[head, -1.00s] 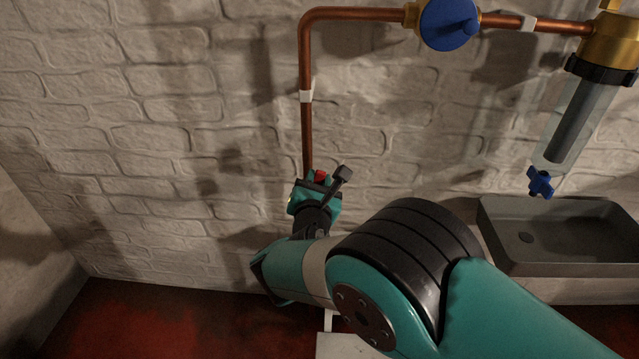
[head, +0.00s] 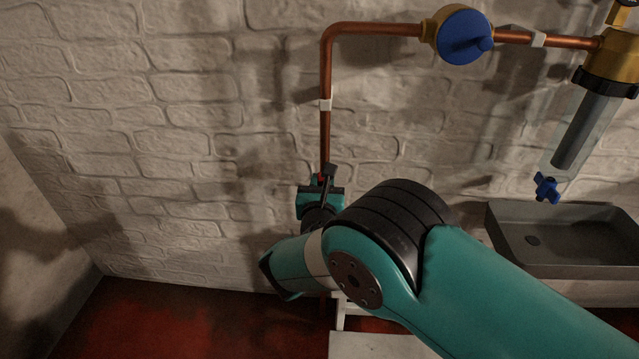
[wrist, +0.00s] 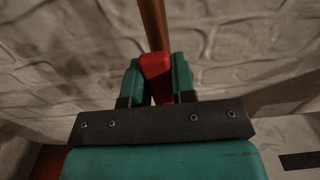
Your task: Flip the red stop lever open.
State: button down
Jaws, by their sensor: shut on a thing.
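The red stop lever (wrist: 155,66) sits between the two teal fingers of my gripper (wrist: 158,84) in the wrist view, in front of the copper pipe. My gripper is shut on it. In the head view my gripper (head: 321,184) is at the lower end of the vertical copper pipe (head: 325,138), by the white brick wall.
A clear filter housing (head: 584,125) with a blue tap (head: 546,187) hangs at the right above a grey basin (head: 575,262). A white surface (head: 375,346) is below my arm. The wall at left is clear.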

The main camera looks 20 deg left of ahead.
jog(key=shift+s+f, duration=0.1)
jog(key=c, duration=0.9)
grip_release()
jog(key=shift+c, duration=0.2)
jog(key=s+d+b, duration=0.3)
jog(key=s+b, duration=1.1)
jog(key=s, duration=0.3)
jog(key=shift+d, duration=0.15)
